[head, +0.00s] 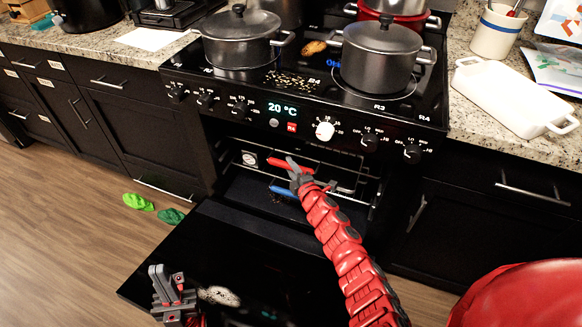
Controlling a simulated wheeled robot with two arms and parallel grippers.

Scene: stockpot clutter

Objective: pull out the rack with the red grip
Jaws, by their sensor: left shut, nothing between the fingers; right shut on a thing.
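The oven (228,137) stands open below the stove top. Inside it, a wire rack (345,170) carries a red grip (282,163) at its front. A blue grip (284,191) shows just below the red one. My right gripper (297,172) reaches into the oven mouth and is shut on the red grip. The gripper and its arm hide part of the grips and the racks. My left gripper (168,283) is shut and empty, above the lowered oven door at the lower left.
The open oven door (215,255) juts out below the racks. Dark pots (238,45) stand on the stove top. Green slippers (138,202) lie on the wooden floor (60,240), which is otherwise clear at left. A white dish (510,95) sits on the right counter.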

